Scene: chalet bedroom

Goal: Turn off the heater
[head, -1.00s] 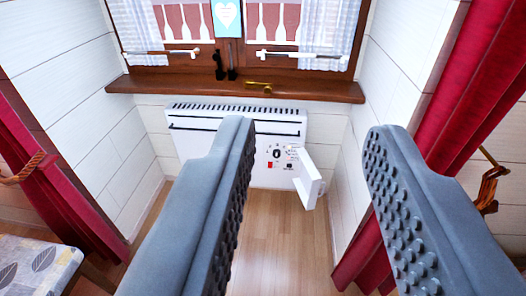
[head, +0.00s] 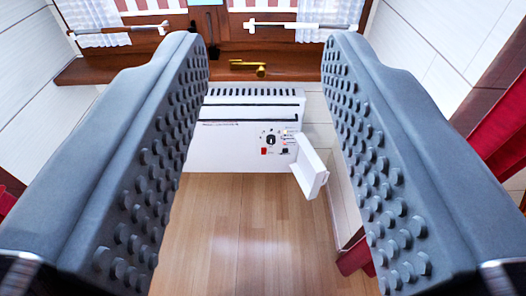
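The white heater (head: 225,145) stands against the wall below the window, beyond my fingertips. Its control panel is on the right part of its front, with a black knob (head: 270,140), a red switch (head: 264,152) and a small black control (head: 285,151). A small orange light shows near the top of the panel. The white panel cover (head: 311,167) stands open to the right. My gripper (head: 262,75) is open and empty, its two grey studded fingers wide apart. The heater's controls show between the fingers. The left finger hides the heater's left end.
A red curtain (head: 500,145) hangs at the right. The wooden floor (head: 240,225) before the heater is clear.

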